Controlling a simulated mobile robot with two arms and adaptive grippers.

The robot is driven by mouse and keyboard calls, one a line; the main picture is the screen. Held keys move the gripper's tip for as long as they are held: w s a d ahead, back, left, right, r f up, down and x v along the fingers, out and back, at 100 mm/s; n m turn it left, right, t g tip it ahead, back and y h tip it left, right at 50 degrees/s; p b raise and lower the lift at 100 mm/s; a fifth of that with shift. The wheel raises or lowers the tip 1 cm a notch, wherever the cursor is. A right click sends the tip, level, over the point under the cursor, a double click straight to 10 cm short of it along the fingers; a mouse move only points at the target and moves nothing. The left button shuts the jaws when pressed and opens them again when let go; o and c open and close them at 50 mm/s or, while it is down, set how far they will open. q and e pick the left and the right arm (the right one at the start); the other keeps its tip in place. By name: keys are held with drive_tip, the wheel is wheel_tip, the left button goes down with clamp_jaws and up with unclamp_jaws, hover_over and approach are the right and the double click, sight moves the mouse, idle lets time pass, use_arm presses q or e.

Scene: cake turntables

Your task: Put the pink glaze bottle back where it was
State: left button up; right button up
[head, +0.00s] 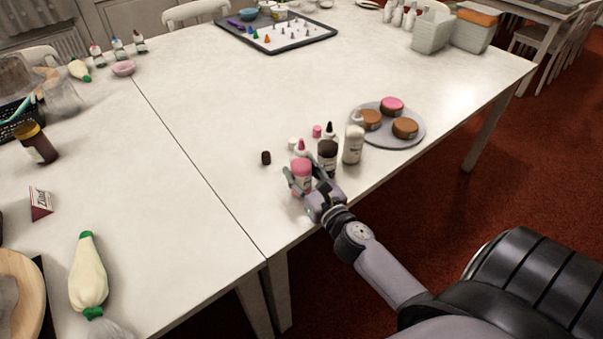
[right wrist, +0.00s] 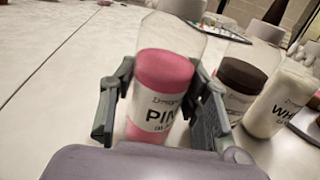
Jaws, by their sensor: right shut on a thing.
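The pink glaze bottle (head: 301,172) is upright near the front edge of the white table, and my right gripper (head: 303,182) is shut on it. In the right wrist view the clear bottle with pink glaze (right wrist: 164,72) stands between the two fingers (right wrist: 160,98), its label partly covered. I cannot tell whether its base touches the table. The brown glaze bottle (head: 327,156) stands close to its right, with the white glaze bottle (head: 353,144) beyond. Both also show in the right wrist view, brown (right wrist: 240,76) and white (right wrist: 279,103). My left gripper is out of view.
Loose caps lie nearby: dark (head: 266,158), pink (head: 317,131) and white (head: 293,143). A grey turntable (head: 414,135) holds three small cakes, one pink-topped. A piping bag (head: 88,275) lies at the left. The table's middle (head: 240,90) is clear.

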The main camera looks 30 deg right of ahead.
drive_tip(key=o, duration=0.3)
drive_tip(key=shift+f, duration=0.15)
drive_tip(key=o, duration=0.5)
